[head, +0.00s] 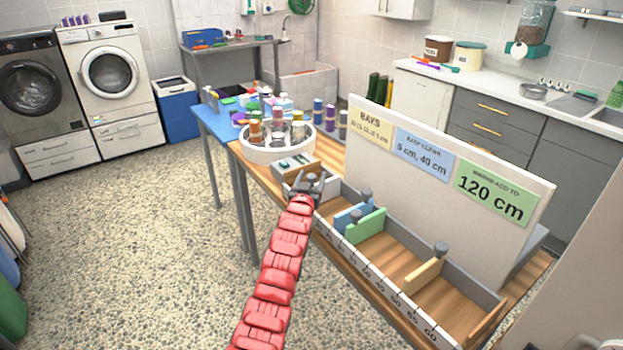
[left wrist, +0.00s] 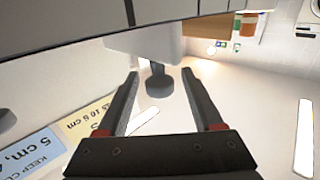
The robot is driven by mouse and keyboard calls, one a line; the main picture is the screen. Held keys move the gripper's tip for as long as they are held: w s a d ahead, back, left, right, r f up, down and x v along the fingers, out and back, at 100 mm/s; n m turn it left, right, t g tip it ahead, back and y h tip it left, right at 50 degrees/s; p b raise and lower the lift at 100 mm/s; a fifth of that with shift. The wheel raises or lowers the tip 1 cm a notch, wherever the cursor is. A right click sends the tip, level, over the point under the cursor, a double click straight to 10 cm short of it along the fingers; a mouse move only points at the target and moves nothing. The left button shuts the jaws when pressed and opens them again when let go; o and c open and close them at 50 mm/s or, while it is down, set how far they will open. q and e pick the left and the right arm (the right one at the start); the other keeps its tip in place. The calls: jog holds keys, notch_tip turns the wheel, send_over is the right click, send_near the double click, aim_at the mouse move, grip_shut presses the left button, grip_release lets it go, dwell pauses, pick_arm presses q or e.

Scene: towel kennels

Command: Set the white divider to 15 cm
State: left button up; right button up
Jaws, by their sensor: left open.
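The white divider (left wrist: 145,42) shows in the left wrist view with its dark knob (left wrist: 158,84) between my open left fingers (left wrist: 160,72). A gap shows on each side of the knob. In the head view my left gripper (head: 308,184) is at the far-left end of the long divider trough (head: 375,278) and hides the white divider there. A blue divider (head: 345,217), a green divider (head: 366,227) and a tan divider (head: 424,273) stand farther right in the trough. Its front wall carries scale marks, partly too small to read. My right gripper is out of view.
A white board behind the trough carries a yellow card (head: 370,125), a blue card (head: 423,154) reading "KEEP CLEAR 5 cm, 40 cm", and a green card (head: 495,193) reading 120 cm. A round white tray (head: 275,154) with bottles stands beyond the trough's left end.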

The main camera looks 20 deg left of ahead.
pick_arm(q)
grip_shut()
dwell(1.4)
